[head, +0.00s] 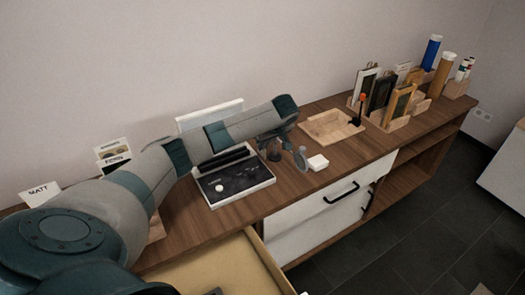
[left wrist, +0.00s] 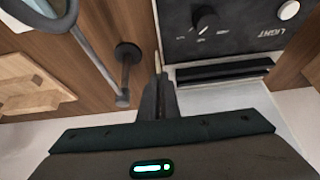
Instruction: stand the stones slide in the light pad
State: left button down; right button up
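The light pad (head: 235,186) is a black panel in a pale frame on the wooden top, with a white round button and a dark slotted rail along its back. In the left wrist view, the pad (left wrist: 235,42) shows a dark knob and the word LIGHT. My left gripper (left wrist: 159,85) points down beside the pad's edge; its fingers are together with nothing clearly seen between them. I cannot pick out the stones slide; several framed slides (head: 381,91) stand at the right. My right gripper is out of view.
A wooden tray (head: 322,125) lies farther right. A white panel (head: 208,115) stands behind the pad. A drawer (head: 220,275) is open in front.

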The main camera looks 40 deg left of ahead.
aim_at(263, 152)
pick_arm(q)
jog(key=shift+f, duration=0.2)
jog(key=shift+f+p, duration=0.4)
jog(key=shift+f, duration=1.2)
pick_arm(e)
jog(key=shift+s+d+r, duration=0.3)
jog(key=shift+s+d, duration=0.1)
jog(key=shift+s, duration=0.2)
